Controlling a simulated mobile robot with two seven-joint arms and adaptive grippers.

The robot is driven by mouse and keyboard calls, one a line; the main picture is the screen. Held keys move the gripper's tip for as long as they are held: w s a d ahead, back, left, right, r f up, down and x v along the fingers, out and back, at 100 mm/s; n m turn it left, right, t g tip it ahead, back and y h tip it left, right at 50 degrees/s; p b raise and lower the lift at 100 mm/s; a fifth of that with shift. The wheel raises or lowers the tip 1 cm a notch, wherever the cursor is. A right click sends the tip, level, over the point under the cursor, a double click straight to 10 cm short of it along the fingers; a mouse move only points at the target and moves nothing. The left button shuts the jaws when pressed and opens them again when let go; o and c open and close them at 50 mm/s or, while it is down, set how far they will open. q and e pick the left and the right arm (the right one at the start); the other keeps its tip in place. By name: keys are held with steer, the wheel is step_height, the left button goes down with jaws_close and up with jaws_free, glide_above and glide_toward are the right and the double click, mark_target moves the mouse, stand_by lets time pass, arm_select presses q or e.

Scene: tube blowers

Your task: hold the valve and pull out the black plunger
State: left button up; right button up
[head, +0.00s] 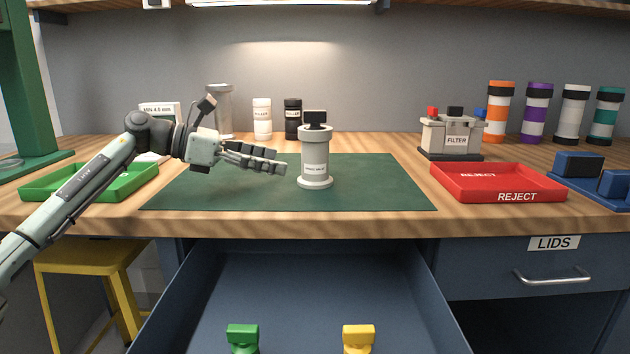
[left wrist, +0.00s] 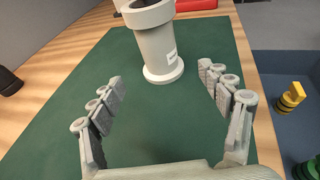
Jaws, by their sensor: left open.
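The valve (head: 315,168) is a light grey cylinder with a wider collar and base, standing upright on the green mat (head: 390,192). The black plunger (head: 315,117) sits in its top, with its block-shaped head above the collar. My left gripper (head: 282,163) is open and empty, just left of the valve and pointing at it. In the left wrist view the valve (left wrist: 160,52) stands ahead, beyond and between the spread fingers (left wrist: 165,85), not touched by them. The plunger is mostly cut off there by the top edge. My right gripper is in neither view.
A green tray (head: 90,192) is at the left and a red REJECT tray (head: 497,192) at the right. A FILTER box (head: 450,138) stands behind the red tray. An open drawer (head: 310,280) below the bench holds green and yellow plungers. The mat around the valve is clear.

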mark_target(310, 168)
arm_select(q)
steer(key=x, duration=0.8)
steer(key=shift+d, duration=0.15)
steer(key=shift+f, duration=0.1)
steer(key=c, duration=1.6)
